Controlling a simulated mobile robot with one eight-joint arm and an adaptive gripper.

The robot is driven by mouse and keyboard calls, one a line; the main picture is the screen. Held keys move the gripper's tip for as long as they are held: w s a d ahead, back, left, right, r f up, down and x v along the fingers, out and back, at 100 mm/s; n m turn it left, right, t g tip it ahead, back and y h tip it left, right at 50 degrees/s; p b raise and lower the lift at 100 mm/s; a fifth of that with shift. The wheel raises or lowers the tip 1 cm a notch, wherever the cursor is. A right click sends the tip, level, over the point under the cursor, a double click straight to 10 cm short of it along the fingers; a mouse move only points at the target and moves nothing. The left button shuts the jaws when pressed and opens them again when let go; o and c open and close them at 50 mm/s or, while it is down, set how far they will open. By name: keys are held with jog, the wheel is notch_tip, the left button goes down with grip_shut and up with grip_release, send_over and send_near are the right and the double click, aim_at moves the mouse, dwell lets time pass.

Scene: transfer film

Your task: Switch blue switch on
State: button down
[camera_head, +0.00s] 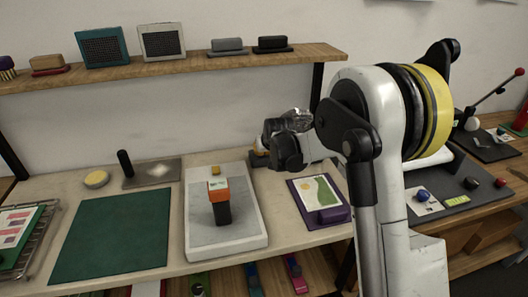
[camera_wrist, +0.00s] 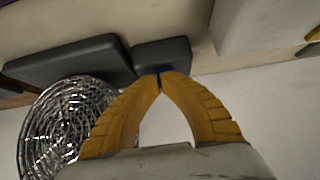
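My gripper (camera_wrist: 160,76) has orange fingers whose tips meet in the wrist view. It looks shut, with nothing clearly held. A small dark blue sliver (camera_wrist: 158,74) shows at the fingertips; I cannot tell whether it is the blue switch or whether they touch it. Dark grey blocks (camera_wrist: 162,54) lie just beyond the tips. In the head view, my gripper (camera_head: 258,150) is near the back of the bench, mostly hidden by my wrist. No blue switch is clearly visible there; a blue knob (camera_head: 424,194) sits on a panel at the right.
A pale grey board with an orange-and-black tool (camera_head: 220,203) stands left of my arm. A purple clipboard (camera_head: 325,215) lies below my wrist. A green mat (camera_head: 110,235) covers the left bench. A wooden shelf (camera_head: 170,68) runs above. A round silver mesh (camera_wrist: 65,125) shows beside my fingers.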

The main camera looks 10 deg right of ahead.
jog(key=shift+w+r, duration=0.1)
jog(key=shift+w+r, duration=0.25)
jog(key=shift+w, duration=0.35)
jog(key=shift+r+p, duration=0.15)
jog(key=shift+p, duration=0.15)
jog(key=r+p, duration=0.2)
jog(key=r, duration=0.1)
jog(key=r+p, duration=0.1)
jog(key=shift+s+r, duration=0.2)
jog(key=shift+s, duration=0.05)
jog(key=s+f+p+v, duration=0.1)
jog(key=p+v, duration=0.1)
jog(key=v, duration=0.7)
jog(key=shift+s, duration=0.45)
jog(key=shift+f, duration=0.15)
